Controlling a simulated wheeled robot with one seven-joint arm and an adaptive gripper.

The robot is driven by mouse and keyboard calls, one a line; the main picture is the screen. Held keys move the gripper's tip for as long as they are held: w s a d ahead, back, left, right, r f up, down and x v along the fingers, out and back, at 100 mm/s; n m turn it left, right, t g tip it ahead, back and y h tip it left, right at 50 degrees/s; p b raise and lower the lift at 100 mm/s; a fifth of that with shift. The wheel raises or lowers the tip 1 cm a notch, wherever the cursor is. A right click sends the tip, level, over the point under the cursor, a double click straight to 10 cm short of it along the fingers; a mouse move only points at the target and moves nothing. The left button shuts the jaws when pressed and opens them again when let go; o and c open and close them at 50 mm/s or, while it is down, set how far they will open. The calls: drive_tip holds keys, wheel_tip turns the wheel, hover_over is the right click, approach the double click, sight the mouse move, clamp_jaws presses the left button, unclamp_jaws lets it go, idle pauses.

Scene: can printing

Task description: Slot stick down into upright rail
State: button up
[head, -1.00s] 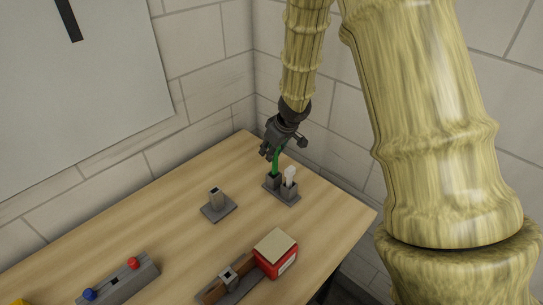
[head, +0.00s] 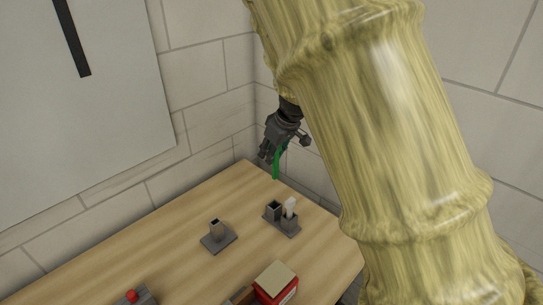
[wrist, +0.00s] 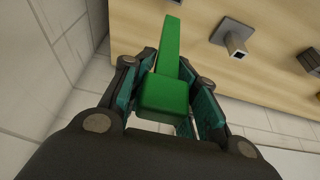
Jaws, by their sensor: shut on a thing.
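My gripper (head: 273,152) is shut on the green stick (head: 278,163), which hangs down from the fingers above the table. In the wrist view the stick (wrist: 170,48) lies between the finger pads, its thick block end nearest the camera. The upright rail looks to be the single hollow grey post (head: 217,232) on a square base, standing left of and below my gripper in the head view. Its open top also shows in the wrist view (wrist: 237,43), right of the stick and apart from it.
A red box (head: 276,284) and a red button (head: 131,296) are nearer the front. Walls close off the back corner. Bare table lies left of the post.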

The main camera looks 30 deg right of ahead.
drive_tip(key=shift+r+p, duration=0.5)
drive_tip(key=shift+r+p, duration=0.2)
drive_tip(key=shift+p, duration=0.1)
drive_tip(key=shift+r+p, duration=0.35)
drive_tip(key=shift+p, duration=0.1)
drive_tip(key=shift+r+p, duration=0.35)
drive_tip(key=shift+p, duration=0.15)
drive_tip(key=shift+r+p, duration=1.05)
drive_tip(key=shift+p, duration=0.35)
drive_tip(key=shift+r, duration=1.2)
